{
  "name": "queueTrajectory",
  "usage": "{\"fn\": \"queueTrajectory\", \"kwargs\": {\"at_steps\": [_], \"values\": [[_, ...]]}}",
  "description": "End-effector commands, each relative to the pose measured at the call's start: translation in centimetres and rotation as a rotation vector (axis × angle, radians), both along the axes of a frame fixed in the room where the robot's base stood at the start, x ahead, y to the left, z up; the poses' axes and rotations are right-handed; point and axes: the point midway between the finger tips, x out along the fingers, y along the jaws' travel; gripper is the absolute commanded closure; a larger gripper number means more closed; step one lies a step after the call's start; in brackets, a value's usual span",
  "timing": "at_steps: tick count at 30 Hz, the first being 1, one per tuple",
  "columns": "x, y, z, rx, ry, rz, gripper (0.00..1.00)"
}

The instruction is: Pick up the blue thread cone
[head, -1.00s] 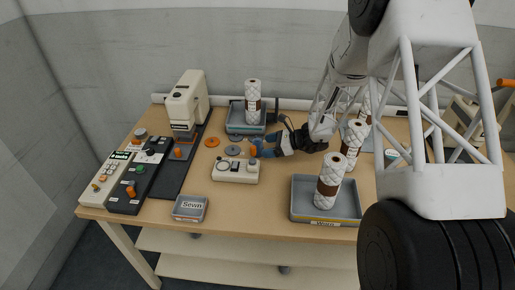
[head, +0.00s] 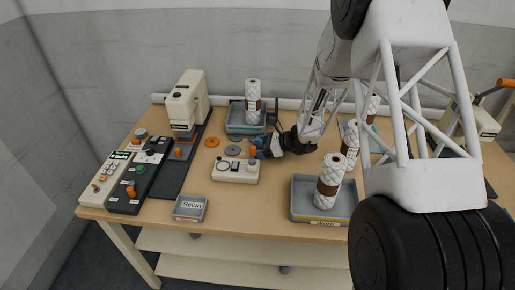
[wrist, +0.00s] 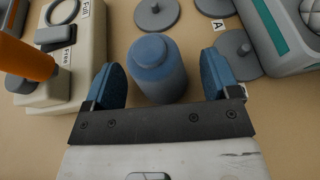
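The blue thread cone (wrist: 157,72) stands on the table in the wrist view, a rounded blue-grey body with a narrower top. My gripper (wrist: 161,66) is open, with one blue finger pad on each side of the cone. A gap shows between the cone and each pad, so it is not gripped. In the head view my gripper (head: 262,147) is low over the table, just behind the cream control box (head: 235,172). There I cannot tell the cone apart from the blue fingers.
Grey discs (wrist: 156,12) lie beyond the cone. A grey tray (head: 235,128) with a quilted roll (head: 252,96) stands behind. Another tray (head: 300,205) with a roll is at front right.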

Motion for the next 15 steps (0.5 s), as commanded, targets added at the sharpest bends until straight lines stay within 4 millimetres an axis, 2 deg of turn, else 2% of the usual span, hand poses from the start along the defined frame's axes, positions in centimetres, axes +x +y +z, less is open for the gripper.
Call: {"fn": "queueTrajectory", "kwargs": {"at_steps": [1,10,15], "values": [[0.00,0.00,0.00,0.000,0.000,0.000,0.26],[0.00,0.00,0.01,0.000,0.000,0.000,0.72],[0.01,0.00,0.02,0.000,0.000,0.000,0.74]]}}
